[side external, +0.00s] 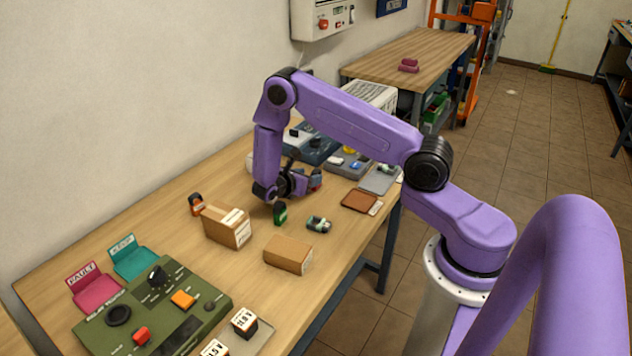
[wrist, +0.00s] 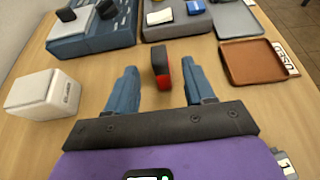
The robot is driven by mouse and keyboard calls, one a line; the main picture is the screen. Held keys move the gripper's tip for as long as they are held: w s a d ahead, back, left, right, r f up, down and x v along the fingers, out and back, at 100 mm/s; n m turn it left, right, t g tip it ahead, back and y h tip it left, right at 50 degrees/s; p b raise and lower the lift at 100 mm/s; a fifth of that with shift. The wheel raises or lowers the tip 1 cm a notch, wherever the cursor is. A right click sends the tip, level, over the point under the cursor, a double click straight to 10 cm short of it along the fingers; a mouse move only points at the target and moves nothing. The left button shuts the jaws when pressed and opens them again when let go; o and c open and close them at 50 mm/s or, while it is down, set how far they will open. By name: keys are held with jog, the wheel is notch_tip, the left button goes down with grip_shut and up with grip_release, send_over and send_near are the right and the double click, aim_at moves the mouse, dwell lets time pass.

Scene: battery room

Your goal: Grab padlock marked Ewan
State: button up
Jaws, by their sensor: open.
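My gripper (side external: 304,184) is low over the bench in the side view. In the wrist view its two blue-grey fingers (wrist: 161,76) are spread. A red and black block, likely a padlock (wrist: 160,62), stands ahead, between the fingertip lines; no grip on it shows. Other small padlock-like things are an orange and black one (side external: 197,204), a dark green one (side external: 280,212) and a green and white one (side external: 318,224). No name can be read on any, so I cannot tell which is Ewan's.
A white box (wrist: 42,95) stands left of the fingers. A blue-grey panel (wrist: 95,35), a grey block with small items (wrist: 180,28) and a brown tray (wrist: 256,72) lie ahead. Cardboard boxes (side external: 227,226) (side external: 288,254) and a green control panel (side external: 180,305) stand toward the near end.

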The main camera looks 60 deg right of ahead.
jog(key=shift+f, duration=0.45)
jog(key=shift+f+x, duration=0.15)
jog(key=shift+x, duration=1.15)
jog(key=shift+f+x, duration=0.15)
jog(key=shift+x, duration=1.15)
jog(key=shift+a, duration=0.1)
grip_shut()
